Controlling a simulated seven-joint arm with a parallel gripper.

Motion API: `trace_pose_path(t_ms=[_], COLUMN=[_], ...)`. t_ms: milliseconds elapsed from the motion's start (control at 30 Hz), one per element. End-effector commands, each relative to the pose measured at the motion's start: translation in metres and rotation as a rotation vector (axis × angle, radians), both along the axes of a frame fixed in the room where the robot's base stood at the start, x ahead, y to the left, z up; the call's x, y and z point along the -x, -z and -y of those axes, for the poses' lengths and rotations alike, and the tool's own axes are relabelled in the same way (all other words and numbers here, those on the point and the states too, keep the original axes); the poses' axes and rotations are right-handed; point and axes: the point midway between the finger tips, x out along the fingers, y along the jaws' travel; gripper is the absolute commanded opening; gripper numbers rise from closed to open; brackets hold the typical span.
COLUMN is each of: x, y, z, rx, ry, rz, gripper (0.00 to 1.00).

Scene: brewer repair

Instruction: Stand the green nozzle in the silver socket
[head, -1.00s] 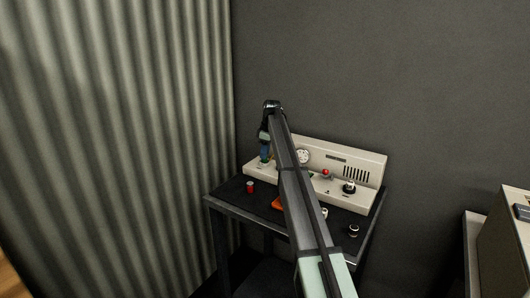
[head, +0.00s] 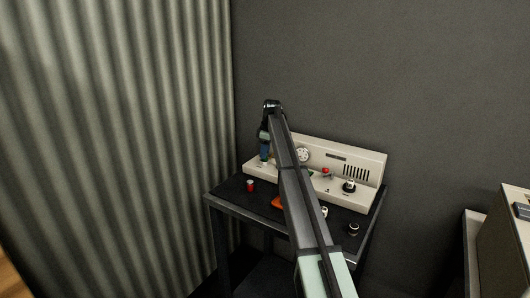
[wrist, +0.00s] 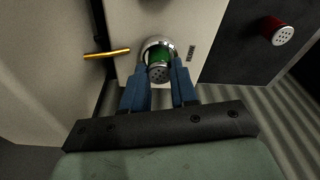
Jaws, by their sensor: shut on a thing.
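The green nozzle (wrist: 161,58) is between the blue fingertips of my gripper (wrist: 160,84) in the wrist view, and my gripper is shut on it. Its grey perforated end faces the camera. The silver socket (wrist: 151,43) shows as a shiny ring around and behind the nozzle on the cream panel. The nozzle overlaps the ring; how deep it sits in the socket I cannot tell. In the head view my gripper (head: 264,153) points down at the left end of the cream brewer (head: 360,193), with the nozzle mostly hidden.
A brass rod (wrist: 107,54) sticks out beside the socket. An orange item (head: 278,202) lies partly behind my arm. A small round part (head: 353,229) is at the right.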

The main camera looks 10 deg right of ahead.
Motion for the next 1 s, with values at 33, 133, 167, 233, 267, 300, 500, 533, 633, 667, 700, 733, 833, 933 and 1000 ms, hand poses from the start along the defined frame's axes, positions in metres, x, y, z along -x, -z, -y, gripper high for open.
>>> trace_pose_path(t_ms=[33, 133, 167, 233, 267, 300, 500, 533, 633, 667, 700, 733, 833, 933, 1000], x=[0.0000, 0.0001, 0.0000, 0.0000, 0.0001, 0.0001, 0.0000, 0.0001, 0.0000, 0.0000, 0.0000, 0.0000, 0.0000, 0.0000, 0.0000], y=[0.0001, 0.0006, 0.0008, 0.0013, 0.0016, 0.0019, 0.0035, 0.0037, 0.0041, 0.0041, 0.0041, 0.0041, 0.0041, 0.0041, 0.0041], z=[0.0000, 0.0000, 0.0000, 0.0000, -0.0001, 0.0000, 0.0000, 0.0000, 0.0000, 0.0000, 0.0000, 0.0000, 0.0000, 0.0000, 0.0000], rx=[0.000, 0.000, 0.000, 0.000, 0.000, 0.000, 0.000, 0.000, 0.000, 0.000, 0.000, 0.000, 0.000, 0.000, 0.000], ry=[0.000, 0.000, 0.000, 0.000, 0.000, 0.000, 0.000, 0.000, 0.000, 0.000, 0.000, 0.000, 0.000, 0.000, 0.000], rz=[0.000, 0.000, 0.000, 0.000, 0.000, 0.000, 0.000, 0.000, 0.000, 0.000, 0.000, 0.000, 0.000, 0.000, 0.000], gripper=[0.00, 0.00, 0.00, 0.00, 0.00, 0.00, 0.00, 0.00, 0.31, 0.33, 0.37, 0.40, 0.50, 0.57, 0.57])
